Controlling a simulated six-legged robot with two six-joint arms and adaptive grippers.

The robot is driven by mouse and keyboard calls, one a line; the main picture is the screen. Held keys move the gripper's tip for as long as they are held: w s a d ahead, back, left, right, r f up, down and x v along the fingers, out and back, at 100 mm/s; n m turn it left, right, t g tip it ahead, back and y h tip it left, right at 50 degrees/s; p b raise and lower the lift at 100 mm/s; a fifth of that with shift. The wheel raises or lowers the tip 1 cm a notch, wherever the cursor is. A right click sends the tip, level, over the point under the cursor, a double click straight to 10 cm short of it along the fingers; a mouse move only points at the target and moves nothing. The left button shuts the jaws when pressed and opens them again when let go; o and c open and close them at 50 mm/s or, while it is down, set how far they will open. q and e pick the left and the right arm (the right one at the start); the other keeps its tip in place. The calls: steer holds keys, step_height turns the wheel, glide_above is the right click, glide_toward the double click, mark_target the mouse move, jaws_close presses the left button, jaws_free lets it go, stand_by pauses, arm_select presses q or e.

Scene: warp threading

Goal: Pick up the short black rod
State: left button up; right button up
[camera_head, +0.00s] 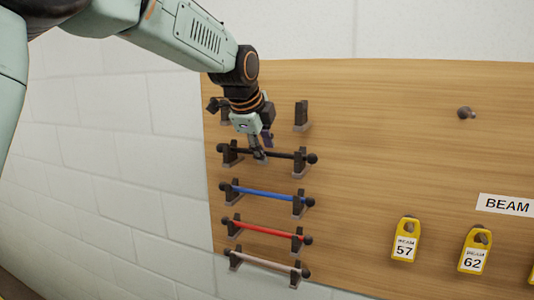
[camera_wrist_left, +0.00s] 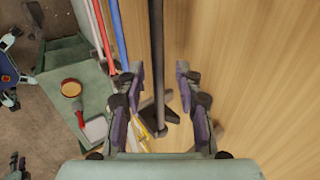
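A black rod (camera_head: 287,155) with round ends lies across two dark holders on the wooden board, above the blue rod. In the left wrist view a dark rod (camera_wrist_left: 156,45) runs down between the fingers, toward a grey bracket. My left gripper (camera_head: 260,152) is at the rod's middle in the head view and covers part of it. In the left wrist view its fingers (camera_wrist_left: 160,92) are apart, one on each side of the rod, with gaps showing. Contact is not visible.
Below are a blue rod (camera_head: 265,194), a red rod (camera_head: 265,230) and a pale pink rod (camera_head: 265,262) on holders. Above, the right holder (camera_head: 302,115) shows no rod beside it. Yellow tags (camera_head: 404,240) and a peg (camera_head: 465,113) are at right. The board's middle is clear.

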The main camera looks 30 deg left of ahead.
arm_select(q)
steer(key=shift+s+a, duration=0.35)
steer(key=shift+a, duration=0.2)
steer(key=shift+c, duration=1.4)
steer(key=shift+a, duration=0.2)
steer(key=shift+c, duration=1.6)
steer(key=shift+w+d+f, duration=0.1)
steer(key=shift+w+d, duration=0.1)
steer(key=shift+d, duration=0.4)
jaws_close()
steer(key=shift+s+a, duration=0.15)
steer(key=shift+a, duration=0.15)
